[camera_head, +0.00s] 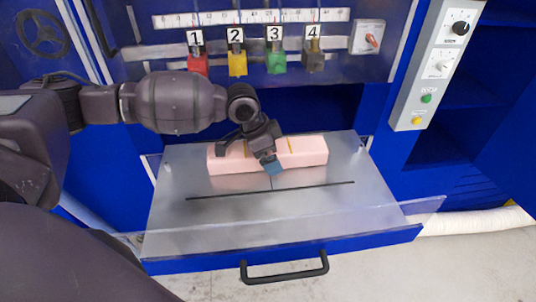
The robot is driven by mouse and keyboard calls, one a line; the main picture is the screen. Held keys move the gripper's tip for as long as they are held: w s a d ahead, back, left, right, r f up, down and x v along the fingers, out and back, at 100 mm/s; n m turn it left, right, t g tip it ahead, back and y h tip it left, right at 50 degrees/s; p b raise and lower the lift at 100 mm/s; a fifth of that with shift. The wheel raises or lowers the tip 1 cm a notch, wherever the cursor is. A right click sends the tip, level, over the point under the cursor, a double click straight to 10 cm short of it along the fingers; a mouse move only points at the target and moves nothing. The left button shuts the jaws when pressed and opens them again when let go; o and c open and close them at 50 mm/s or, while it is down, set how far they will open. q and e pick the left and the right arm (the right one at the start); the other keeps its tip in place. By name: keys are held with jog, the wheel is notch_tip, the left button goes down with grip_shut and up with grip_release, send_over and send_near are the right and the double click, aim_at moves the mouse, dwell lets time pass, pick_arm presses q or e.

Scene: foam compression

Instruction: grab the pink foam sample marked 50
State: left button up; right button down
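Pink foam (304,151) lies on the metal tray (310,205) of the machine, toward its back edge. It looks like two blocks end to end, but the gripper hides the middle, and I can make out no number on them. My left gripper (272,165) is over the middle of the foam, with its blue-tipped finger at the foam's front face. Whether its fingers are open or closed on the foam is unclear. My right gripper is not in view.
A clear guard (425,208) edges the tray, with a black handle (285,267) below. A control box (436,65) stands at the right. The tray's front half is clear.

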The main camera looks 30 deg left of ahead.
pick_arm(q)
jog(key=c, duration=0.9)
jog(key=shift+r, duration=0.15)
